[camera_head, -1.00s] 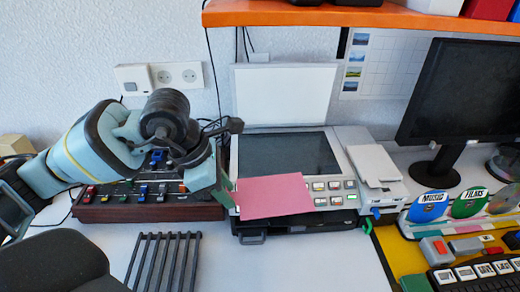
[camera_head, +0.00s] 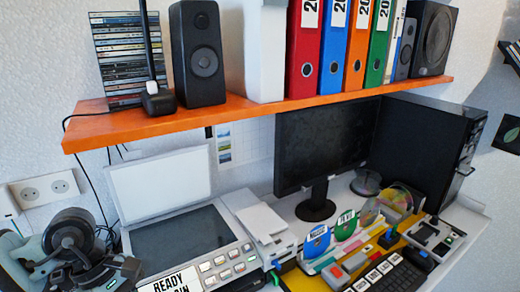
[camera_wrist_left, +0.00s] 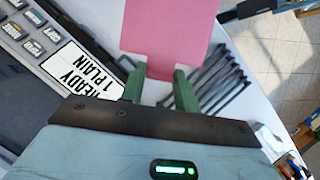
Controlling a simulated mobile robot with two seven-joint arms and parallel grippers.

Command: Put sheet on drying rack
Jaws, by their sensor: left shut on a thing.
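In the left wrist view my left gripper (camera_wrist_left: 160,78) has green fingers shut on the near edge of a pink sheet (camera_wrist_left: 165,35), which sticks out beyond the fingertips. The dark slatted drying rack (camera_wrist_left: 222,75) lies on the white desk, right of the sheet in this view and partly hidden behind it and a finger. The sheet appears above the desk; its height over the rack I cannot tell. In the head view only part of my left arm shows at lower left; the sheet and rack are out of that view. My right gripper is not in view.
The printer-scanner (camera_head: 185,240) with its lid up stands beside my left arm. An orange shelf (camera_head: 270,120) with binders and speakers hangs above. A monitor (camera_head: 325,145), disc stand and keyboard (camera_head: 395,275) fill the right. Tiled floor (camera_wrist_left: 275,60) shows past the desk edge.

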